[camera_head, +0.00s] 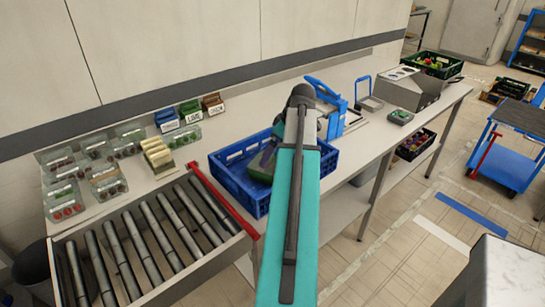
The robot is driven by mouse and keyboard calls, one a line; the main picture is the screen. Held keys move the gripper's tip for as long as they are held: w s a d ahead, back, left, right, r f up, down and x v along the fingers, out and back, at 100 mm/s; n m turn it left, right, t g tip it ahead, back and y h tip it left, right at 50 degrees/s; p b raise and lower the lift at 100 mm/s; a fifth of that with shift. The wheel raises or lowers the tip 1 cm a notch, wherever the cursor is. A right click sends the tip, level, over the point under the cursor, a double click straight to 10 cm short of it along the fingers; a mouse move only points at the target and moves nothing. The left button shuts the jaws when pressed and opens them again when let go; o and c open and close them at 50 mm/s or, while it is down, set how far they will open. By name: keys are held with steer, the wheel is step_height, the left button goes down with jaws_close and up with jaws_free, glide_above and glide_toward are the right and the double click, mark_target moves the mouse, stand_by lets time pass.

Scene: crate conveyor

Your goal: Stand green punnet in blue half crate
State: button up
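The dark shape may be part of my gripper, but my arm hides most of that area. I cannot tell whether the gripper's fingers are open or touch the green thing.
Several clear punnets (67,209) with red produce stand at the left, near small coloured boxes (190,111). A roller conveyor (145,247) with a red bar (222,198) lies in front. Blue stands and a grey machine (410,86) are farther right. A blue cart (507,160) stands on the floor.

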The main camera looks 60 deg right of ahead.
steer(key=b+v, duration=0.1)
steer(key=v, duration=0.5)
stand_by(1.0)
